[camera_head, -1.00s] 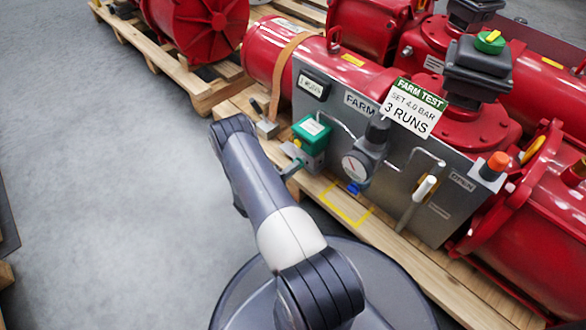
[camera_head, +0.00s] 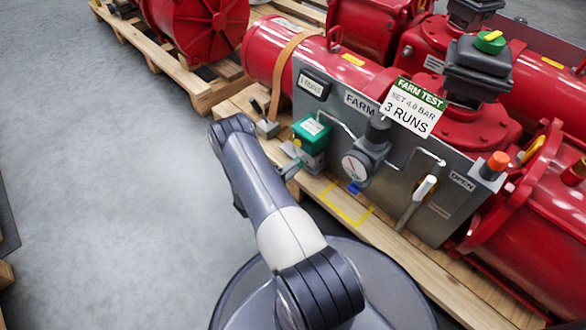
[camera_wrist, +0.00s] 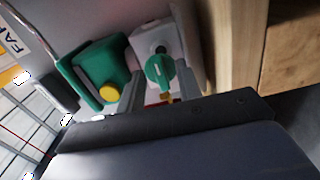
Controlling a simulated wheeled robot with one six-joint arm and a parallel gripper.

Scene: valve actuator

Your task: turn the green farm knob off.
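The green knob (camera_wrist: 159,72) sits on a pale block (camera_wrist: 150,38) in the wrist view, with a small yellow-orange part just below it. My gripper (camera_wrist: 160,88) is open, with one grey finger on each side of the knob. Gaps show between the fingers and the knob, so I see no clear contact. In the head view my gripper (camera_head: 291,169) is at the lower left of the panel, just below the green box (camera_head: 310,134). The knob is hard to make out there.
The green box (camera_wrist: 88,72) with a yellow button (camera_wrist: 109,93) is close to the left finger. A wooden pallet (camera_head: 400,245) lies below.

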